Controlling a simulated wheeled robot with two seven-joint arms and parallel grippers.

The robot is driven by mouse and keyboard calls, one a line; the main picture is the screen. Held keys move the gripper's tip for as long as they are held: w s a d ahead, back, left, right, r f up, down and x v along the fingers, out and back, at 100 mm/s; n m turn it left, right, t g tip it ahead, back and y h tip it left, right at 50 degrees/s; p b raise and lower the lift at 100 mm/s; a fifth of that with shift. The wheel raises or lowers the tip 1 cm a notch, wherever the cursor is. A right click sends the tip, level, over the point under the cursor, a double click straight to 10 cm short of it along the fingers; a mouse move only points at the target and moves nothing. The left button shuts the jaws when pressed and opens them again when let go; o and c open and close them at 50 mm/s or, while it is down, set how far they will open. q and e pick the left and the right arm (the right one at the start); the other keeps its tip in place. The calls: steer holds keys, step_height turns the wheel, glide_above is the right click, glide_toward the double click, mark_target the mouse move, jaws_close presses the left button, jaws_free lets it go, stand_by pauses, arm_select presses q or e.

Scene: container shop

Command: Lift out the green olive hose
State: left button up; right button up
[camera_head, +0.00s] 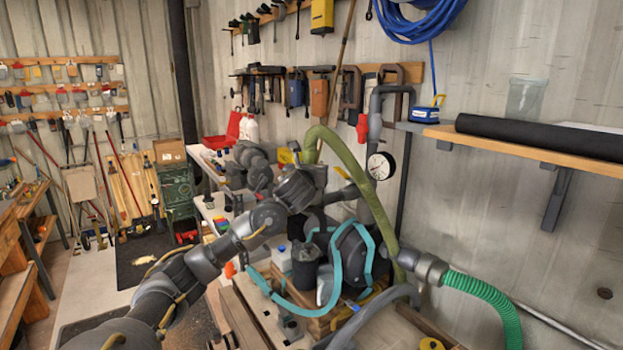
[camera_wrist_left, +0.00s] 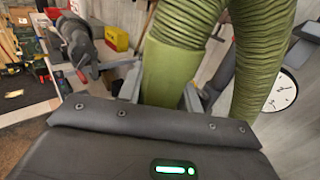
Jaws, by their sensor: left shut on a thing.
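The olive green hose (camera_head: 352,168) arches up in the head view, then runs down toward the grey pipe fittings at the right. Its lower part passes behind other hoses, so that end is not clear. My left gripper (camera_head: 312,164) is shut on the hose's near-left end. In the left wrist view, the smooth cuff of the olive hose (camera_wrist_left: 167,76) sits between the fingers, and its ribbed length bends over and down at the right. My right gripper is not in view.
A teal hose (camera_head: 334,272) loops around dark canisters below my gripper. A bright green ribbed hose (camera_head: 490,295) leaves a grey fitting at lower right. A pressure gauge (camera_head: 380,166) stands close right of the olive hose. A grey vise (camera_head: 252,160) is behind.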

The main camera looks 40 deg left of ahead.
mark_target(306, 149)
arm_select(q)
steer(key=s+r, duration=0.1)
steer(key=r, duration=0.1)
steer(key=s+d+r, duration=0.1)
steer(key=s+r, duration=0.1)
steer(key=s+d+r, duration=0.1)
steer(key=r, duration=0.1)
steer(key=shift+s+r, duration=0.15)
steer(key=shift+s, duration=0.15)
steer(key=s+d+r, duration=0.3)
steer(key=s, duration=0.5)
steer(key=shift+s+d+r+p, duration=0.2)
steer(key=shift+d+r+p, duration=0.05)
steer(key=shift+r+p, duration=0.1)
